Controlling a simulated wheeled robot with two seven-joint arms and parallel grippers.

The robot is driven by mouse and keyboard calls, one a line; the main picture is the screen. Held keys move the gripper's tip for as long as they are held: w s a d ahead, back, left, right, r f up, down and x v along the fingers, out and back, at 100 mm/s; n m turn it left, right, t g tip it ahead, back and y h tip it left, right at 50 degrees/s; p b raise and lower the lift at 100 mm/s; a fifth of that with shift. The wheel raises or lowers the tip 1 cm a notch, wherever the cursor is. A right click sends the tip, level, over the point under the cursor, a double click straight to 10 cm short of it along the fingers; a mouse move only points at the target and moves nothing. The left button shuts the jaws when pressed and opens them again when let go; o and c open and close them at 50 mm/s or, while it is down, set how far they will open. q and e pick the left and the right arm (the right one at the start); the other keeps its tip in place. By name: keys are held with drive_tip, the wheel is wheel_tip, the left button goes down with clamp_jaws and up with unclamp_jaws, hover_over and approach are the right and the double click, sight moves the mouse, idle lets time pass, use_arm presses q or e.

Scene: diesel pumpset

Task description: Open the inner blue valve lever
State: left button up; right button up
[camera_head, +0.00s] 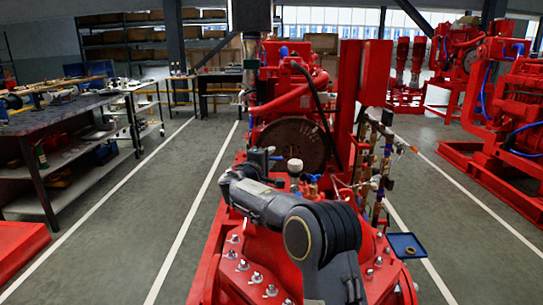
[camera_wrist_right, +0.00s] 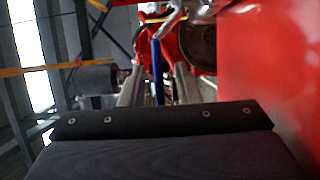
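In the right wrist view, a long blue valve lever (camera_wrist_right: 157,72) stands in the gap between the two grey fingers of my right gripper (camera_wrist_right: 158,88). The fingers are apart, one on each side of it; I cannot tell whether either touches it. In the head view my right arm reaches over the red pump base, and my right gripper (camera_head: 264,158) is at its far end, small and partly hidden by the wrist. Small blue valve parts (camera_head: 312,178) show just right of it; I cannot tell which is the inner lever. My left gripper is out of view.
The red engine with its large dark flywheel (camera_head: 291,144) stands just beyond the gripper. A round gauge (camera_head: 295,166) and brass pipework (camera_head: 378,170) are close on the right. A blue tray (camera_head: 407,245) lies at lower right. A workbench (camera_head: 60,118) stands left; floor between is clear.

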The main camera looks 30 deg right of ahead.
drive_tip(key=shift+w+d, duration=0.4)
drive_tip(key=shift+d, duration=0.15)
clamp_jaws()
